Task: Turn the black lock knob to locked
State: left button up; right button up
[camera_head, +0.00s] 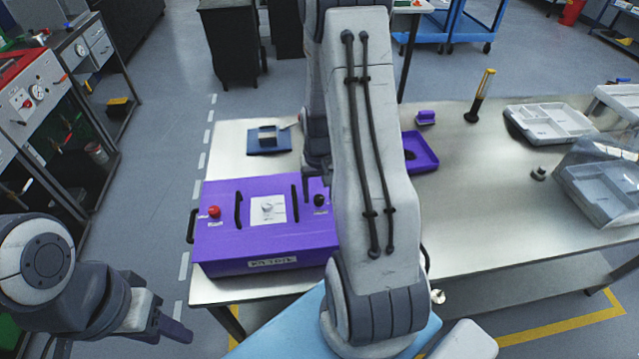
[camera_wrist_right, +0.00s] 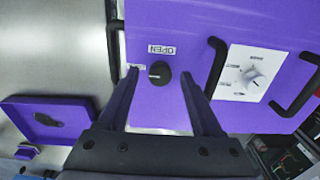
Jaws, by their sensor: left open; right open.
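The purple housing (camera_head: 225,240) lies on the steel table. Its black lock knob (camera_head: 320,201) is near its right end, beside my right arm. In the right wrist view the knob (camera_wrist_right: 159,74) has a pale mark pointing toward picture left, with an upside-down OPEN label (camera_wrist_right: 162,50) above it. A second small label is partly hidden by a fingertip. My right gripper (camera_wrist_right: 160,84) is open, its fingers on either side of the knob in the picture; I see no contact. My left gripper (camera_head: 176,329) is open, low at the left, away from the housing.
The housing also carries a red knob (camera_head: 214,212), a white dial plate (camera_head: 267,209) and black bar handles (camera_head: 238,210). A purple tray (camera_head: 427,160) lies behind my right arm.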

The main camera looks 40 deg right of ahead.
aim_at(319, 198)
notch_tip(319, 198, up, 10)
jog(key=b, duration=0.1)
dwell(0.6)
jog(key=s+a+r+n+b, duration=0.25)
jog(key=a+n, duration=0.35)
jog(key=a, duration=1.3)
jog(key=s+a+r+n+y, duration=0.1)
jog(key=s+a+n, duration=0.6)
jog(key=s+a, duration=0.4)
jog(key=s, duration=0.3)
jog(key=shift+a, duration=0.2)
jog(key=shift+r, duration=0.1)
